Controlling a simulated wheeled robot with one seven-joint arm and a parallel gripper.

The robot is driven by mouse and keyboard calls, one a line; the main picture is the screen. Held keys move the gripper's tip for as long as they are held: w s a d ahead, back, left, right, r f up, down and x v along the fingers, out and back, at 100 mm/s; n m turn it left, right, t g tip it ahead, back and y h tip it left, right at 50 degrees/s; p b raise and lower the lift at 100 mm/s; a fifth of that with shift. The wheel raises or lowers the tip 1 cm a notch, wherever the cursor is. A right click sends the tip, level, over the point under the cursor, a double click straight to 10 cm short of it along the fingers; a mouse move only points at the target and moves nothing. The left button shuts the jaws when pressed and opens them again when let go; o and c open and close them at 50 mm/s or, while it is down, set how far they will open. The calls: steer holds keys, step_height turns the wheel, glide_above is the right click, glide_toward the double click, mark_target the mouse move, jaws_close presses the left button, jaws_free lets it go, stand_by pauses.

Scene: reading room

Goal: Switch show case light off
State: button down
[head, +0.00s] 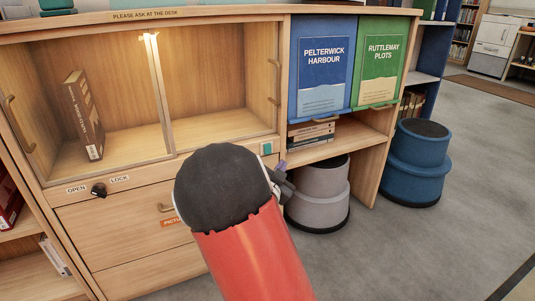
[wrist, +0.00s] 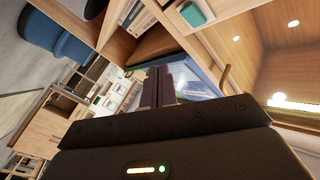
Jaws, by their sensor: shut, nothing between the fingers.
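The wooden show case (head: 225,145) stands ahead, with its lamp (head: 150,38) glowing warm at the top of the centre divider. A small teal square switch (head: 267,148) is set in the rail under the case's right half; a teal block, apparently the same switch, shows at the top of the wrist view (wrist: 195,12). My gripper (head: 281,166) is mostly hidden behind my arm in the head view, a little below and right of the switch. In the wrist view its dark purple fingers (wrist: 158,86) are together and empty, apart from the teal block.
A lock knob (head: 99,190) sits between OPEN and LOCK labels. A book (head: 84,115) stands inside the case. Blue (head: 322,65) and green (head: 380,60) flap panels, stacked books (head: 311,133), a grey stool (head: 318,190) and a blue stool (head: 418,160) are to the right.

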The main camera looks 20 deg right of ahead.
steer(key=shift+w+a+f, duration=0.1)
steer(key=shift+w+f, duration=0.05)
steer(key=shift+w, duration=1)
steer(key=shift+w+d+f, duration=0.1)
steer(key=shift+w+f, duration=0.1)
steer(key=shift+w, duration=1)
steer(key=shift+w+a+f, duration=0.1)
steer(key=shift+w+f, duration=0.05)
steer(key=shift+w, duration=1)
steer(key=shift+w+b, duration=0.4)
steer(key=shift+w, duration=0.3)
steer(key=shift+s+b, duration=0.3)
steer(key=shift+s, duration=0.45)
steer(key=shift+s, duration=0.1)
steer(key=shift+s+r, duration=0.2)
steer(key=shift+s, duration=1)
steer(key=shift+s+r, duration=0.2)
steer(key=shift+s, duration=1)
